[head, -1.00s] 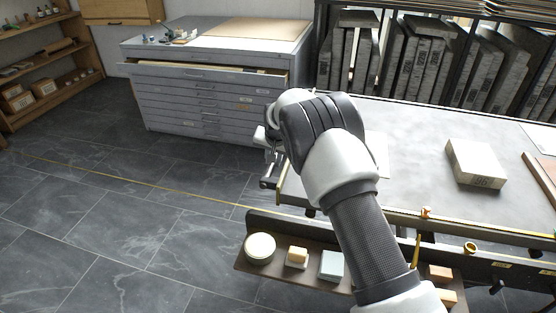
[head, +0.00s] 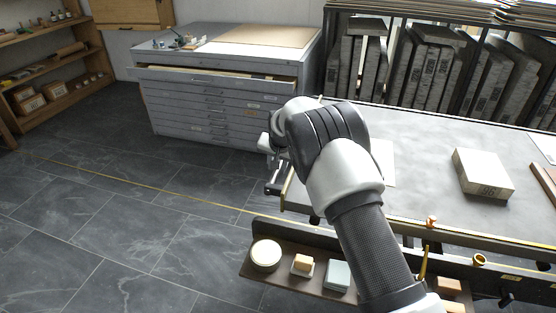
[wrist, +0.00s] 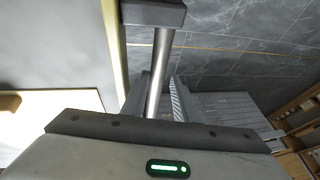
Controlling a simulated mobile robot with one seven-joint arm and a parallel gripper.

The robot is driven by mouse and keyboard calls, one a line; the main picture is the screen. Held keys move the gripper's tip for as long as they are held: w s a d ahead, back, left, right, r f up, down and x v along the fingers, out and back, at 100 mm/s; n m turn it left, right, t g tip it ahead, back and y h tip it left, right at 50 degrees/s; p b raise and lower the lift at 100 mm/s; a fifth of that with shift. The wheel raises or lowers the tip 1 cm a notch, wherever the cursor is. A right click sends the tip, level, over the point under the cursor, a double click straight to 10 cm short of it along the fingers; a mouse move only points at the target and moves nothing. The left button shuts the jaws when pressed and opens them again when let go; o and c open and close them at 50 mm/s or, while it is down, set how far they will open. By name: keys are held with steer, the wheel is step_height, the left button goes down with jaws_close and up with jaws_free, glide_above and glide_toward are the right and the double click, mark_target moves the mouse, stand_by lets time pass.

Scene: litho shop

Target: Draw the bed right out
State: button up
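The press bed (head: 420,195) is the long grey flat surface with a brass-coloured edge, running to the right in the head view. At its left end my gripper (head: 272,165) sits at a handle, mostly hidden by my own wrist. In the wrist view the steel handle bar (wrist: 162,75) runs up to a dark end block (wrist: 152,12). My gripper's fingers (wrist: 160,100) lie close on both sides of the bar and appear shut on it. The bed's edge (wrist: 113,50) shows just left of the bar.
A pale stone block (head: 483,173) and a sheet of paper lie on the bed. A shelf (head: 283,275) with a tin and sponges hangs at its front. A grey drawer cabinet (head: 220,115), one drawer ajar, stands behind left. Open tiled floor (head: 120,210) lies left of the bed.

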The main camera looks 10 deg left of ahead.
steer(key=p+v, duration=0.2)
steer(key=v, duration=1.5)
steer(key=shift+r+p, duration=0.15)
steer(key=shift+p, duration=0.15)
